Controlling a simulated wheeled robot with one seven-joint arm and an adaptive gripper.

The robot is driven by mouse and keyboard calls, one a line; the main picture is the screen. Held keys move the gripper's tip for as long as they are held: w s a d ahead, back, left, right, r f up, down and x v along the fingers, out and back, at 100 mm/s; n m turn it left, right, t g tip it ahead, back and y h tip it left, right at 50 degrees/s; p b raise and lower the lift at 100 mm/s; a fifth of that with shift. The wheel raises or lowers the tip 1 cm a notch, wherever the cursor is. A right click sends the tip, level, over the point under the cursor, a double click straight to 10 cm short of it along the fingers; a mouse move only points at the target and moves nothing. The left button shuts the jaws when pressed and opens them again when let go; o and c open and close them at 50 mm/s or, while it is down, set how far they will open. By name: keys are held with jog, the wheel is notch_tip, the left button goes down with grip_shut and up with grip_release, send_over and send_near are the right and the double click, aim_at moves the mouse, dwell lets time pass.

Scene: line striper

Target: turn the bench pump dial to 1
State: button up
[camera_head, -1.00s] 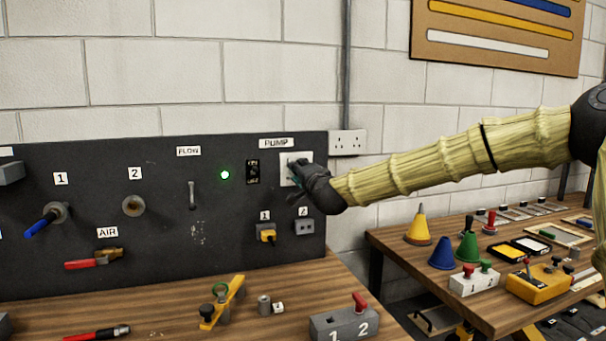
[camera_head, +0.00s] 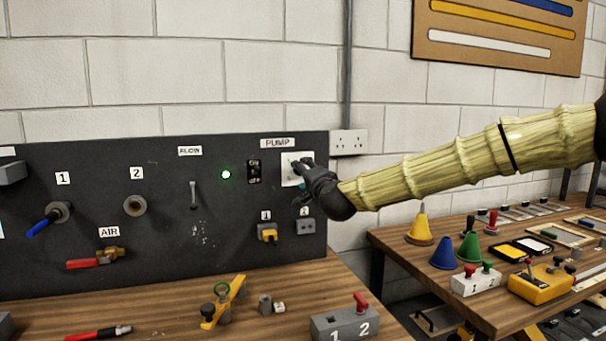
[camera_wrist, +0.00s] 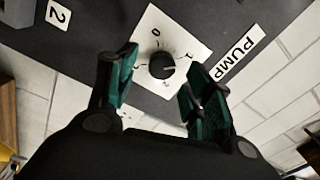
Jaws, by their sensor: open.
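The pump dial is a small dark round knob (camera_wrist: 161,65) on a white square plate (camera_wrist: 146,47) marked 0, 1 and 2, beside the PUMP label (camera_wrist: 238,55). A light mark on the knob seems to face the 1 side, but it is small. In the head view the plate (camera_head: 288,170) sits high on the right of the black panel, with the knob largely hidden by my gripper (camera_head: 300,170). In the wrist view my gripper (camera_wrist: 163,63) is open, its green-padded fingertips either side of the knob in the picture. I see no clear contact.
A black ON/OFF switch (camera_head: 253,171) and a green lamp (camera_head: 226,174) are left of the plate. Below are a yellow plug (camera_head: 267,232) in socket 1 and an empty-looking socket 2 (camera_head: 306,227). A wall outlet (camera_head: 348,142) is to the right.

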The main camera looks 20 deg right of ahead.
jog(key=s, duration=0.9)
jog(key=shift+d+f, duration=0.15)
jog(key=shift+d, duration=0.1)
